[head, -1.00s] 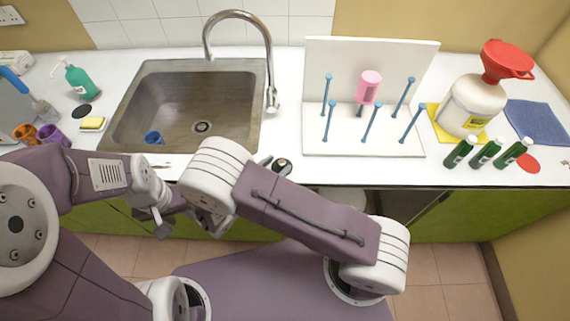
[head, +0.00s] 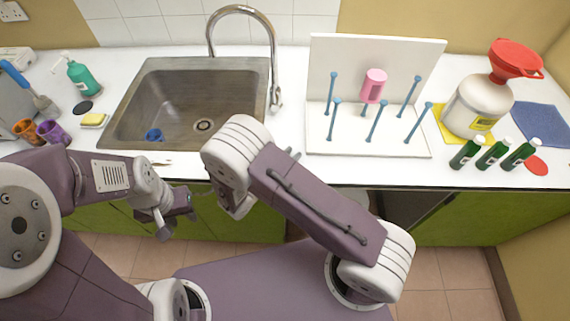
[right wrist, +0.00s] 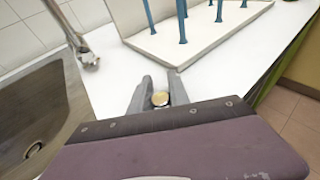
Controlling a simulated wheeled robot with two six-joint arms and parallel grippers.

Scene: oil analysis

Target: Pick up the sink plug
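A small round gold-coloured piece (right wrist: 160,98) shows between the two grey fingers of my right gripper (right wrist: 161,82) in the right wrist view. It may be the sink plug's top; the fingers hide its sides, so I cannot tell whether they grip it. In the head view my right arm hides this piece, and only grey fingertips show at the counter's front edge, right of the sink (head: 185,100). A flat black disc (head: 83,107) lies left of the sink. My left gripper (head: 185,205) hangs in front of the counter; its finger state is unclear.
A white board with blue pegs (head: 368,135) stands right of the sink, close to my right gripper. The tap (head: 275,80) rises behind. A sponge (head: 93,120) and cups (head: 50,131) are at left. Green bottles (head: 493,153) stand at right.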

